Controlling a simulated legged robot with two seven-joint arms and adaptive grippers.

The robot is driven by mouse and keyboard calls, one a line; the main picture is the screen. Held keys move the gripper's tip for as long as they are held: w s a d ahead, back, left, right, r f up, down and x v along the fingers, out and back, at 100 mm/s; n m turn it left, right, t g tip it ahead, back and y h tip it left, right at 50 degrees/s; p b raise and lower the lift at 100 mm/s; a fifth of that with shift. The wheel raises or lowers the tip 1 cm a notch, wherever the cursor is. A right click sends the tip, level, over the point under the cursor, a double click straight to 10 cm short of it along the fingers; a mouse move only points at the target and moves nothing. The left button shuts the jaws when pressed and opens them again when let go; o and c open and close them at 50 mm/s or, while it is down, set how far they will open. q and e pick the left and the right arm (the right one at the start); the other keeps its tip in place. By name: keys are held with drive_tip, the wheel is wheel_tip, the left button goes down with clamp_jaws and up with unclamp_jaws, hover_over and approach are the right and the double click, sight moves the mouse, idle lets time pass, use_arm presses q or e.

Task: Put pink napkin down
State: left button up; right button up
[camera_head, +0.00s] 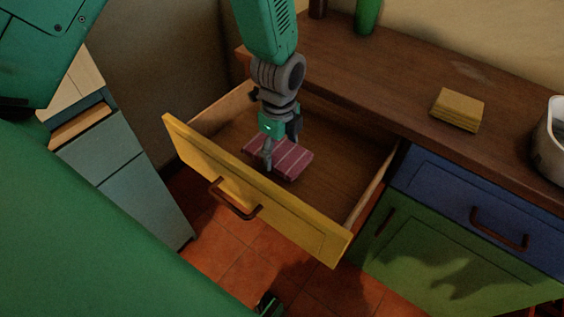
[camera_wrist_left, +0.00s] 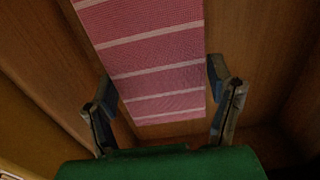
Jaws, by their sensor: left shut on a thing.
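The pink napkin (camera_head: 294,161), folded and with pale stripes, is inside the open yellow drawer (camera_head: 262,195). My left gripper (camera_head: 281,152) reaches down into the drawer from above, shut on the napkin with a finger at each side. In the left wrist view the napkin (camera_wrist_left: 155,60) runs between the two fingertips (camera_wrist_left: 160,85), with brown wood around it. I cannot tell whether the napkin touches the drawer floor. My right gripper is not clearly seen.
The wooden counter (camera_head: 400,85) behind the drawer holds a folded yellow cloth (camera_head: 457,109), a green bottle (camera_head: 367,15) and a white container (camera_head: 550,145) at the right edge. A blue drawer (camera_head: 480,205) and green cabinet door (camera_head: 430,250) are at right. The drawer floor right of the napkin is clear.

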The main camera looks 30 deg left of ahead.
sight(282, 152)
use_arm(q)
drive_tip(key=shift+d+f, duration=0.55)
drive_tip(key=f+b, duration=0.1)
drive_tip(key=f, duration=0.2)
drive_tip(key=shift+d, duration=0.2)
drive_tip(key=shift+a+f, duration=0.1)
drive_tip(key=shift+a, duration=0.3)
drive_tip(key=o, duration=1)
drive_tip(key=shift+a, duration=0.15)
drive_tip(key=shift+o, duration=0.2)
drive_tip(key=shift+d+r, duration=0.2)
drive_tip(key=shift+d, duration=0.1)
drive_tip(key=r+p, duration=0.1)
drive_tip(key=r, duration=0.2)
drive_tip(key=r+p, duration=0.1)
drive_tip(key=r, duration=0.3)
drive_tip(key=r+p, duration=0.1)
drive_tip(key=r, duration=0.2)
drive_tip(key=shift+a+r, duration=0.15)
drive_tip(key=shift+a, duration=0.1)
drive_tip(key=shift+d+r, duration=0.1)
drive_tip(key=shift+r, duration=0.5)
drive_tip(key=shift+d+r, duration=0.1)
drive_tip(key=shift+d, duration=0.05)
use_arm(e)
drive_tip(key=shift+d+r, duration=0.5)
drive_tip(key=shift+r, duration=0.3)
drive_tip(key=shift+a+r, duration=0.1)
